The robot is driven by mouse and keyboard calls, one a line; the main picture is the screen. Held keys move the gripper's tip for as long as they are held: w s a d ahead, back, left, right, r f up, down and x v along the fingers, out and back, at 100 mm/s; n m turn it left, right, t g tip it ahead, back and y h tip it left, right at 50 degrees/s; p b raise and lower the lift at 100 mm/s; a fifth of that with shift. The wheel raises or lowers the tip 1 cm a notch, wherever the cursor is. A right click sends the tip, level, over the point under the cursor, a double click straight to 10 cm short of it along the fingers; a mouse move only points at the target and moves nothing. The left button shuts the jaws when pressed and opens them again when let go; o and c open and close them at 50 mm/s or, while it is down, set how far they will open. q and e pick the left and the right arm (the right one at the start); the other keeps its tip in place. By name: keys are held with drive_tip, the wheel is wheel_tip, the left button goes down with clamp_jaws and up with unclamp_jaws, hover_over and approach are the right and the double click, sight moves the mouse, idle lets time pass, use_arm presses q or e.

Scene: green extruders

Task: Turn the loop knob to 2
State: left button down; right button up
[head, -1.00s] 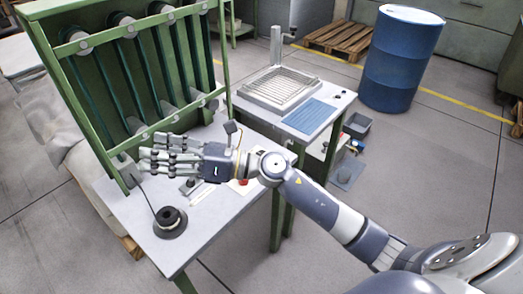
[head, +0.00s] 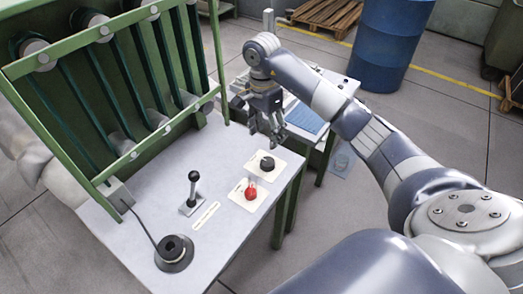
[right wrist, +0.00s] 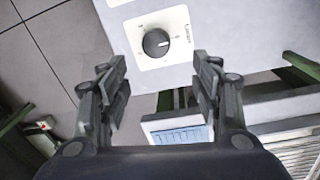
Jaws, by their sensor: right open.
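The loop knob (head: 267,163) is a black round knob on a white plate at the table's right edge. In the right wrist view the knob (right wrist: 156,43) shows at the top centre, with a light pointer mark facing right and small marks around it too small to read. My right gripper (head: 267,134) points down above and just behind the knob, apart from it. In the right wrist view its two fingers (right wrist: 159,76) are spread wide with nothing between them, and the knob lies ahead of the gap. My left gripper is not in view.
A red button (head: 251,193) on its own plate sits just in front of the knob. A black lever (head: 194,187) stands left of it. A black round base with a cable (head: 174,252) is at the front left. A green rack (head: 125,152) rises along the table's left side.

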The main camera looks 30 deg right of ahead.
hover_over(268, 161)
wheel_tip(268, 161, down, 6)
drive_tip(key=shift+w+r, duration=0.15)
wheel_tip(268, 161, down, 3)
drive_tip(key=shift+r+p, duration=0.1)
drive_tip(key=shift+p, duration=0.25)
drive_tip(key=shift+f, duration=0.85)
drive_tip(key=shift+c, duration=0.4)
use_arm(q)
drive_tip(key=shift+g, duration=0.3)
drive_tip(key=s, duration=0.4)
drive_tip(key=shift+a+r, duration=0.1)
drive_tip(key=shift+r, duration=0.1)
use_arm(e)
drive_tip(key=c, duration=1)
